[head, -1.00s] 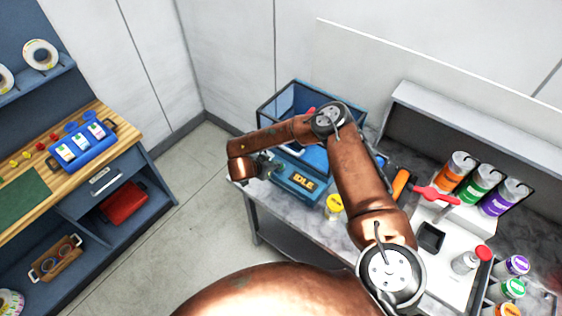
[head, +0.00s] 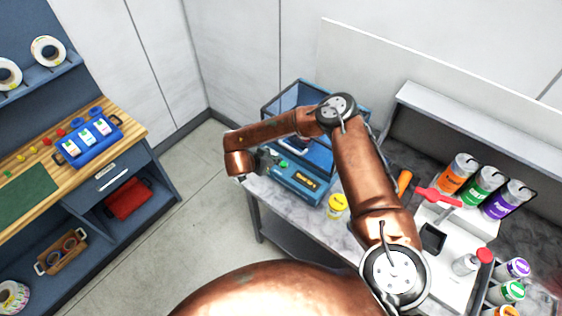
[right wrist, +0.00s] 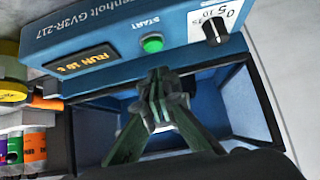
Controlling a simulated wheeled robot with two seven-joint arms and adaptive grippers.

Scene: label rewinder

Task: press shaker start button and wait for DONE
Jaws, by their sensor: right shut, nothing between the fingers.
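The blue shaker (head: 297,186) stands on the marble bench with its clear-sided box behind its front panel. In the right wrist view its panel (right wrist: 110,62) carries a green START button (right wrist: 152,43), a black dial (right wrist: 215,30) and a display (right wrist: 88,62) with amber text that seems to read RUN and a number. My right gripper (right wrist: 160,82) is shut and empty, its tips just below the button in that view; whether they touch it I cannot tell. In the head view the gripper (head: 268,160) is beside the panel. My left gripper is not in view.
A yellow-lidded jar (head: 337,206) stands right of the shaker on the bench. Orange, green and purple cans (head: 483,186), a red-handled tool (head: 438,196) and a red-capped bottle (head: 470,262) are farther right. A wooden workbench (head: 130,140) stands left, with open floor between.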

